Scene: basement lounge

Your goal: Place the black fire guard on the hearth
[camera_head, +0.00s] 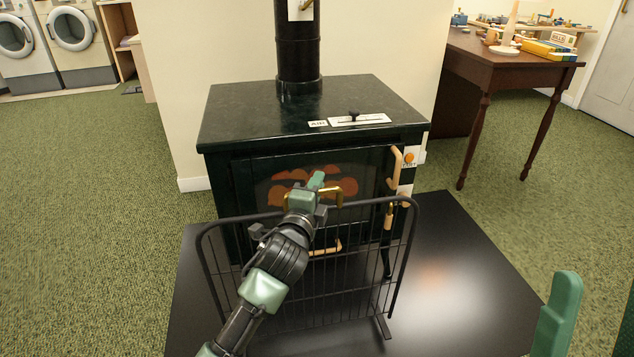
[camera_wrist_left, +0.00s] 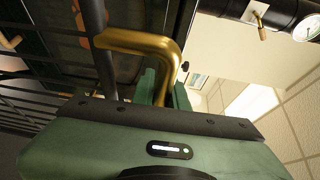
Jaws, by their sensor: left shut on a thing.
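The black fire guard (camera_head: 350,270) is a wire-barred frame, upright in front of the stove and over the black hearth (camera_head: 470,300). Its right foot (camera_head: 383,328) appears at or just above the hearth surface; I cannot tell if it touches. My left gripper (camera_head: 318,186) is shut on the brass handle (camera_head: 342,191) at the guard's top. The handle (camera_wrist_left: 140,42) and dark bars (camera_wrist_left: 50,100) also show in the left wrist view. My left arm hides part of the guard's lower left. Green parts of my right arm (camera_head: 560,315) show at the lower right, cut off.
The dark green stove (camera_head: 310,115) stands behind the guard, with a flue pipe (camera_head: 298,45) and wooden-coloured handles (camera_head: 395,165). A brown table (camera_head: 515,65) with small items stands at the right. Washing machines (camera_head: 75,45) are at the far left. Green carpet (camera_head: 90,200) around the hearth is clear.

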